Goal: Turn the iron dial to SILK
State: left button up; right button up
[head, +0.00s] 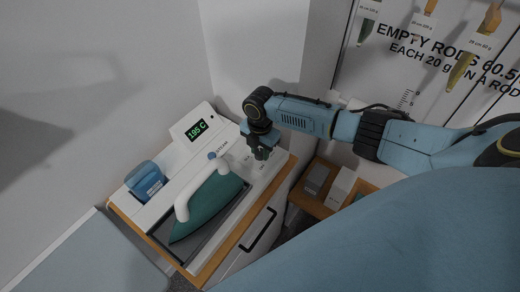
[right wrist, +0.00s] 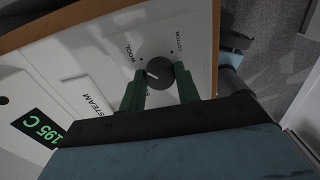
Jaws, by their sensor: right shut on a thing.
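The dial (right wrist: 160,74) is a dark round knob with a short white pointer line, set in a white panel. The line lies toward the dial's left side in the right wrist view. A WOOL label is printed up and left of the dial, and another label up and right is hard to read. My right gripper (head: 262,154) reaches down onto the station's right part. Its green fingers (right wrist: 160,72) are shut on the dial from both sides. The green iron (head: 207,207) with a white handle rests in its tray on the white station (head: 186,165). My left gripper is not in view.
A display (head: 196,130) reads 195 C. A blue container (head: 146,180) stands at the station's left end. STEAM is printed near the dial. A wooden shelf (head: 310,203) with small boxes is right of the station. Walls stand close behind.

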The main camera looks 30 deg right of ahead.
jog(key=n, duration=0.4)
jog(key=shift+n+b, duration=0.3)
jog(key=n+b, duration=0.1)
jog(key=n, duration=0.3)
jog(key=shift+n, duration=0.3)
jog(key=n+b, duration=0.1)
jog(key=n, duration=0.3)
jog(key=shift+n+b, duration=0.6)
jog(key=shift+n, duration=1.7)
jog(key=o, duration=1)
